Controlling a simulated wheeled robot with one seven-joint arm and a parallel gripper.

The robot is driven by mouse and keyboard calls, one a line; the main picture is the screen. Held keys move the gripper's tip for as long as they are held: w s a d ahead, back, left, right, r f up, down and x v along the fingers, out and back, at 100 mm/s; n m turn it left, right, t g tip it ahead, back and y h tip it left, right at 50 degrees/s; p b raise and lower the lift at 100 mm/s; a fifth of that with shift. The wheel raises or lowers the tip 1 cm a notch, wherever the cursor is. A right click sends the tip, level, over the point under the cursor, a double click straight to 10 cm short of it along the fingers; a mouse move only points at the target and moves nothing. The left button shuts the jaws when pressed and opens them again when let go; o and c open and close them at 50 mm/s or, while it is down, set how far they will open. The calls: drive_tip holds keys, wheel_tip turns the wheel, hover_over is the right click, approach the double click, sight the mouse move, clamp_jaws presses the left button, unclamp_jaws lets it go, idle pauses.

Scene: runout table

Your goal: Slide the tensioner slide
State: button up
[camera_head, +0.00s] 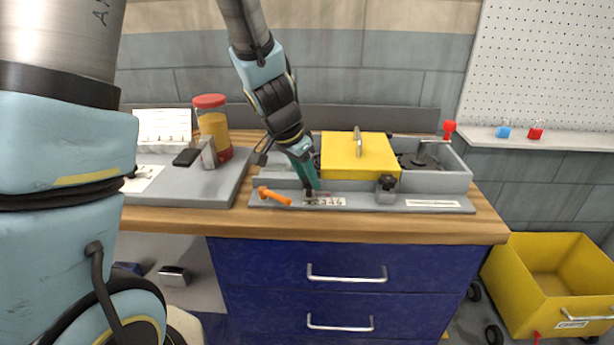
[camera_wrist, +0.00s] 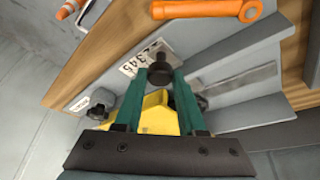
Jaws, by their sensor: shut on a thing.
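My gripper (camera_head: 311,191) points down at the front ledge of the grey machine on the bench. In the wrist view its two green fingers (camera_wrist: 163,76) are shut on a dark round knob (camera_wrist: 159,73), which I take to be the tensioner slide's knob. The knob stands at the white number scale (camera_wrist: 134,63), which also shows in the head view (camera_head: 327,201). In the head view the fingers hide most of the knob and the left end of the scale.
An orange handle (camera_head: 274,196) lies just left of my gripper. A yellow cover (camera_head: 358,158) and a black clamp knob (camera_head: 387,184) stand to the right. A red-topped lever (camera_head: 448,128) is at the machine's far right. A jar (camera_head: 213,125) stands behind left.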

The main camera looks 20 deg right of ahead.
clamp_jaws()
idle(0.8)
drive_tip(key=shift+a, duration=0.1)
